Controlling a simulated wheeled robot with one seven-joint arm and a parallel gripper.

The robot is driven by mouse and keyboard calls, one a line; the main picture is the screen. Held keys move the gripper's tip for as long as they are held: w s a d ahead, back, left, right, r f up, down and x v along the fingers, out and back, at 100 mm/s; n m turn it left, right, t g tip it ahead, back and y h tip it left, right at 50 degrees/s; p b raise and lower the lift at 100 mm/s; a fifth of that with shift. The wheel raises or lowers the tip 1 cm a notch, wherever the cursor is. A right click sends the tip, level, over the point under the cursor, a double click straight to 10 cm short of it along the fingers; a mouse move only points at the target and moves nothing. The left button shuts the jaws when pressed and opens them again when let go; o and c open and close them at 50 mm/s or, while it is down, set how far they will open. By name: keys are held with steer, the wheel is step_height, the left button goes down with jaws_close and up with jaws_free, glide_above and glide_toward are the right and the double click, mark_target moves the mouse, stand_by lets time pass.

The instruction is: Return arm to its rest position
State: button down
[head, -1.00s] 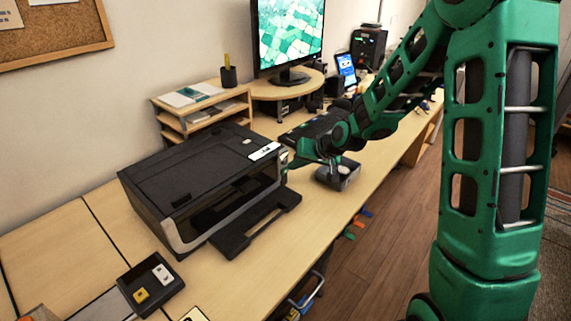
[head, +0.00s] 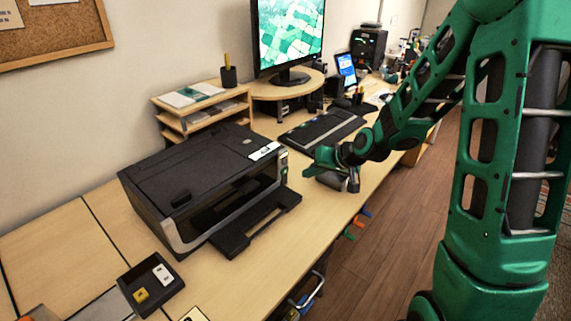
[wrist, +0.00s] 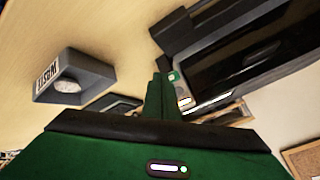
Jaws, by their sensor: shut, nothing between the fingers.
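My green gripper (head: 310,171) is shut and empty above the desk, between the printer and the keyboard. In the wrist view its fingers (wrist: 160,94) are together and hold nothing. My green arm reaches in from the right of the head view. In the head view my gripper and wrist hide much of this box.
A black printer (head: 190,180) with its tray out stands left of my gripper. A keyboard (head: 322,130), monitor (head: 290,35) and wooden shelf (head: 205,120) are behind. A black holder with light and yellow pieces (head: 150,285) is near the front. The desk edge runs along the right.

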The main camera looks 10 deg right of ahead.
steer(key=s+d+r+m+g+h, duration=0.1)
steer(key=s+d+r+g+h, duration=0.15)
steer(key=s+d, duration=0.45)
steer(key=s+d+r+g+h, duration=0.1)
steer(key=s+d+r, duration=0.3)
steer(key=s, duration=0.5)
steer(key=s+d+r+m+g, duration=0.2)
steer(key=s, duration=0.8)
steer(key=s+d+r+m+g, duration=0.1)
steer(key=s+d+g, duration=0.1)
steer(key=s, duration=0.8)
steer(key=shift+s+d+r+m, duration=0.3)
steer(key=shift+s+r+m, duration=0.1)
steer(key=shift+h, duration=0.25)
steer(key=shift+w+f, duration=0.25)
steer(key=shift+w, duration=0.4)
